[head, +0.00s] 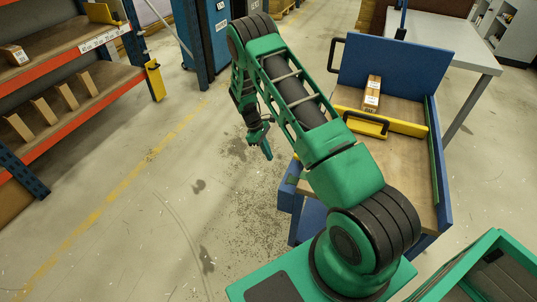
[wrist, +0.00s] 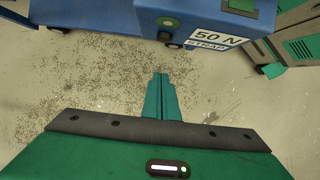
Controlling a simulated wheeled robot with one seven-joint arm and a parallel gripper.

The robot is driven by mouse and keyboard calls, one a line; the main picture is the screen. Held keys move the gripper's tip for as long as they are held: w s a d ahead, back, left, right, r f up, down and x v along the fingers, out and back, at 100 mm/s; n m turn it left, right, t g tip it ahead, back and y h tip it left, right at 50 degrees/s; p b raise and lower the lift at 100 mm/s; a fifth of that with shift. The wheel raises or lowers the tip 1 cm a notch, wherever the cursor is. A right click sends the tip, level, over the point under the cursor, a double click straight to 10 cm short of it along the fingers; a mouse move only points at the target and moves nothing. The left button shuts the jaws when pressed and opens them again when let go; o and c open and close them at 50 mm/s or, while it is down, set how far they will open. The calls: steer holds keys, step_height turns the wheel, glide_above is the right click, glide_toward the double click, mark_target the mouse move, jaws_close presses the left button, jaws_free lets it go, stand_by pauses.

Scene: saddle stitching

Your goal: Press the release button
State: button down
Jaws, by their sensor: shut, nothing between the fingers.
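The button does not show clearly in the head view. My gripper (wrist: 160,76) has its green fingers together and empty, with the tips below the button in the picture and apart from it. In the head view my gripper (head: 267,153) hangs over open floor, left of the blue cart (head: 437,165).
The cart carries a small cardboard box (head: 372,95) and a yellow bar (head: 385,124) with a black handle. An orange-edged shelf (head: 75,116) stands at left, a grey table (head: 440,40) at back right. The floor between shelf and cart is clear.

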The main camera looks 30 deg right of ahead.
steer(key=s+d+f, duration=0.4)
steer(key=s+f, duration=0.1)
steer(key=f, duration=0.1)
stand_by(0.3)
steer(key=shift+s+f, duration=0.1)
steer(key=shift+s+d, duration=0.85)
steer(key=shift+s, duration=0.25)
steer(key=w+a+r, duration=0.6)
steer(key=w+r, duration=0.1)
steer(key=r, duration=0.2)
steer(key=shift+w+r, duration=0.2)
steer(key=shift+w, duration=0.1)
